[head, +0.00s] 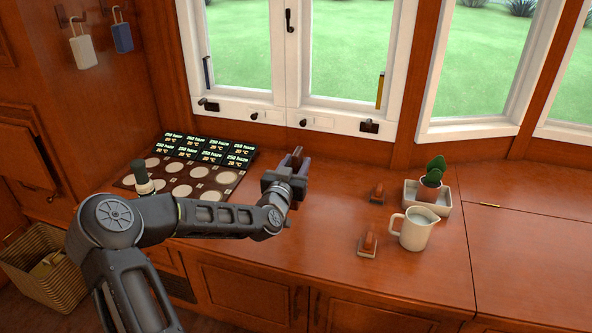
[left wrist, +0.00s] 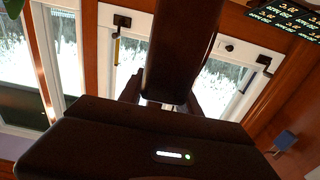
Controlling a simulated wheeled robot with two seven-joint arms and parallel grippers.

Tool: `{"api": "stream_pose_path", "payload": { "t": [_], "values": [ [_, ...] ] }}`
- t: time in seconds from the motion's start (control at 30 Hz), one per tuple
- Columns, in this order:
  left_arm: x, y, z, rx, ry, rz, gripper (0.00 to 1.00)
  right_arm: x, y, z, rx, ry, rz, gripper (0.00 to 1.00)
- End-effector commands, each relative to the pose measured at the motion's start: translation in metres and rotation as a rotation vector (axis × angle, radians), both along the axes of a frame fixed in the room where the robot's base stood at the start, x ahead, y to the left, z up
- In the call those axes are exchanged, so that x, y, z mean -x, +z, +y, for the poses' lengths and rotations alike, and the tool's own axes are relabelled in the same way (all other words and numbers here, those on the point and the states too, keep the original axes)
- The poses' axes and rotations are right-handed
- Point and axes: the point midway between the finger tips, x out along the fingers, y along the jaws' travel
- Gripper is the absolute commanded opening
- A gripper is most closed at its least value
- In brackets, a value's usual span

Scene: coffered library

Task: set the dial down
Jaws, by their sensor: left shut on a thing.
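My left gripper (head: 292,172) is shut on a small reddish-brown piece, which I take to be the dial (head: 297,154). It is over the wooden counter, right of the panel; I cannot tell whether the dial touches the counter. In the left wrist view a dark brown block, apparently the dial (left wrist: 180,50), stands between the fingers (left wrist: 163,98). My right gripper is out of view.
A brown panel with pale discs (head: 182,190) and lit displays (head: 212,151) lies left of the gripper. A dark-topped object (head: 140,176) stands on it. A cream jug (head: 414,229) and a potted cactus (head: 430,185) in a tray (head: 444,208) stand right.

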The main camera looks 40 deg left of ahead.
Motion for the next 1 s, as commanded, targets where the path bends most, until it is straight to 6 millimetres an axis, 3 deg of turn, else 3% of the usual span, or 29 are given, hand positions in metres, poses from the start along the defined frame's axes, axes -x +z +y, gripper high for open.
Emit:
{"api": "stream_pose_path", "payload": {
  "t": [0.53,0.67,0.77,0.87,1.0],
  "values": [
    [0.0,0.0,0.0,0.0,0.0,-0.001,0.0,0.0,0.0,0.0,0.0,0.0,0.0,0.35],
    [-0.001,0.002,-0.009,-0.002,-0.017,-0.003,0.0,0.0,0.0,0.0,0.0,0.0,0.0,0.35],
    [-0.004,0.007,-0.031,-0.008,-0.062,-0.008,0.0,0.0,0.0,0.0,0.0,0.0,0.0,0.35],
    [-0.006,0.014,-0.07,-0.017,-0.14,-0.016,0.0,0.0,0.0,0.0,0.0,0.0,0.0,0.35],
    [0.0,0.026,-0.143,-0.024,-0.291,-0.024,0.0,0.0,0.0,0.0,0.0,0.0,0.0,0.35]
  ]
}}
